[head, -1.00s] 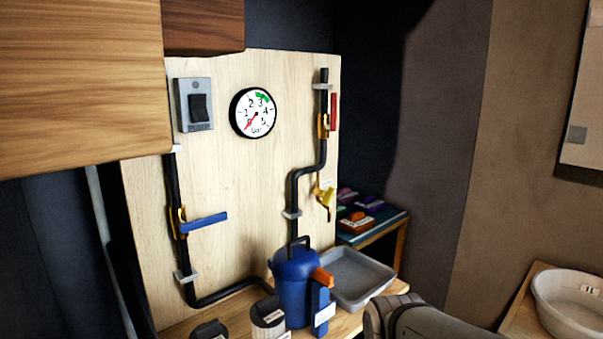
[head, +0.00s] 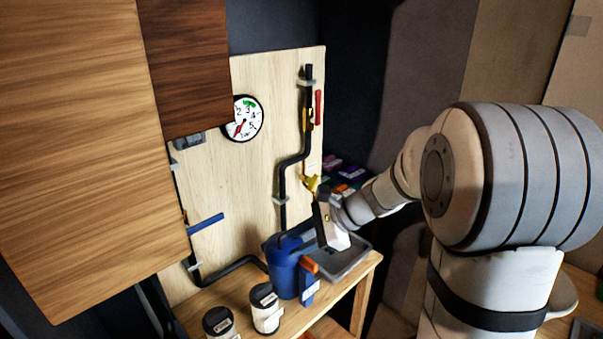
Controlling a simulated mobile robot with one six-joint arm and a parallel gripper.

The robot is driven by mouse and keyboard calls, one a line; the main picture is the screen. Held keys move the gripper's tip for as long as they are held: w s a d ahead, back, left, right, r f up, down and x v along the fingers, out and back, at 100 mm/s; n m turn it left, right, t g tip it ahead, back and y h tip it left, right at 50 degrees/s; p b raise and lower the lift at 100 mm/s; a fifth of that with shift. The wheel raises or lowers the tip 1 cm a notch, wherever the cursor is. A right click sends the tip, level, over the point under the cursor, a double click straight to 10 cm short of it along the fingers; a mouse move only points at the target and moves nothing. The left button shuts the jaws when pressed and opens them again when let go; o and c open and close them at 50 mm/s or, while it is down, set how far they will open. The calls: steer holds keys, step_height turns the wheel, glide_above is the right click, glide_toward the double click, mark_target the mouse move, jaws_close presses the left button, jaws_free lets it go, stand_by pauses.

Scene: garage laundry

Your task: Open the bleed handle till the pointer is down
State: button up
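The pressure gauge (head: 243,118), white with a black rim, hangs on the wooden board; its red pointer points down and to the left, away from the green band at the top. A yellow tap (head: 310,184) sits low on the right-hand black pipe; I cannot tell for sure whether it is the bleed handle. My gripper (head: 319,203) is right at or just in front of this tap, above the grey tray. Contact is unclear, and whether its dark fingers are open or shut does not show. The gripper partly hides the tap's lower part and the tray.
A blue canister (head: 284,272), a grey tray (head: 352,262) and white jars (head: 266,308) stand on the bench. A wooden cabinet (head: 85,140) juts in at upper left, covering part of the switch.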

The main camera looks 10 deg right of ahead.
steer(key=w+d+f+m+t+y, duration=0.1)
steer(key=w+d+m+t, duration=0.2)
steer(key=w+m, duration=0.35)
steer(key=w+d+f+m+t+y, duration=0.1)
steer(key=w+d+m+t+y, duration=0.15)
steer(key=w+m, duration=0.4)
steer(key=m+t+h, duration=0.3)
steer(key=m+t, duration=0.4)
glide_toward(312, 182)
steer(key=p+x, duration=0.2)
steer(key=x, duration=0.6)
steer(key=shift+w+d, duration=0.25)
steer(key=shift+g, duration=0.25)
steer(key=shift+c, duration=0.4)
steer(key=c, duration=0.6)
steer(key=shift+f+b, duration=0.15)
steer(key=shift+b, duration=0.25)
jaws_close()
